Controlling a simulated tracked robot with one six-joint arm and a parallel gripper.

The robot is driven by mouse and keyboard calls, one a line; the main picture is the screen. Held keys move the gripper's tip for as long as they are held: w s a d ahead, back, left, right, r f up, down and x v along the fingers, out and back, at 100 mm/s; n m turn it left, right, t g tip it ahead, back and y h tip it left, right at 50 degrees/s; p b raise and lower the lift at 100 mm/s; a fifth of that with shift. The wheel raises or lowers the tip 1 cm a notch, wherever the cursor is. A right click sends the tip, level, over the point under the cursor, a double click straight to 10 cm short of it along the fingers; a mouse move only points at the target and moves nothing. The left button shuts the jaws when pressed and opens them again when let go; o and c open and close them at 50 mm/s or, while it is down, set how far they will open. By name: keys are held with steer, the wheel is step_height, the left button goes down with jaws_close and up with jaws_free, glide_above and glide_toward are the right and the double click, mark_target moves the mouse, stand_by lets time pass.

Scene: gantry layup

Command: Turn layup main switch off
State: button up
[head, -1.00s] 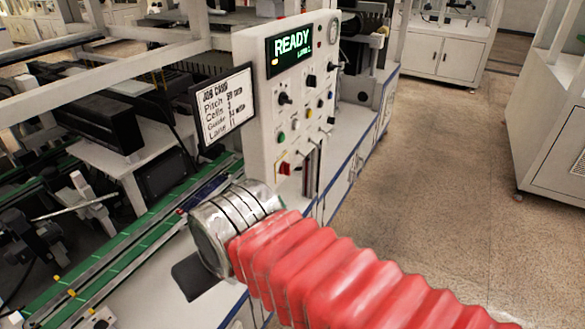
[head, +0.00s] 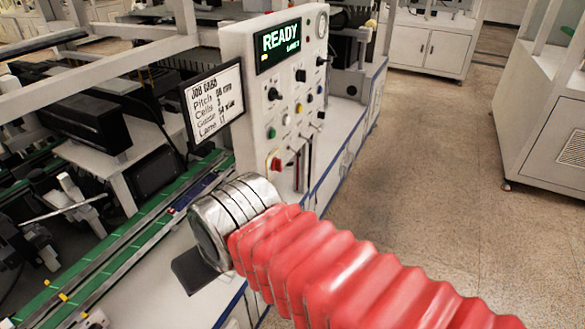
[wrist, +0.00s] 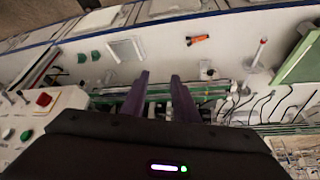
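The white control panel (head: 237,50) stands left of centre in the head view. Its lit display (head: 279,44) reads READY. Below are several knobs, buttons and toggles, with a red switch (head: 276,163) at the lower left; no label on it is readable. In the wrist view a red control (wrist: 44,99) shows at the left on a white face, beside a green button (wrist: 26,135). My gripper (wrist: 159,78) shows two dark fingers apart with nothing between them, to the right of that red control and not touching it. In the head view my arm hides the gripper's fingers.
A job card screen (head: 213,104) juts out left of the panel. Green conveyor rails (head: 120,240) run along the machine at the left. The floor (head: 430,150) to the right is open, with a white cabinet (head: 545,125) at the far right.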

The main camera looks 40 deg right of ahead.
steer(key=w+d+f+m+t+y, duration=0.15)
steer(key=w+d+m+y, duration=0.3)
steer(key=d+m, duration=0.5)
steer(key=w+d+f+m+y, duration=0.3)
steer(key=d+m+y, duration=0.3)
steer(key=m, duration=0.6)
steer(key=s+d+m+t+h, duration=0.2)
steer(key=d+m+t, duration=0.3)
steer(key=d, duration=0.5)
steer(key=s+d+m+t+h, duration=0.2)
steer(key=d+m+t, duration=0.3)
steer(key=d, duration=0.6)
steer(key=shift+s+d+r+m+h, duration=0.3)
steer(key=shift+s+r+m+h, duration=0.05)
steer(key=shift+s, duration=0.25)
steer(key=shift+w, duration=0.1)
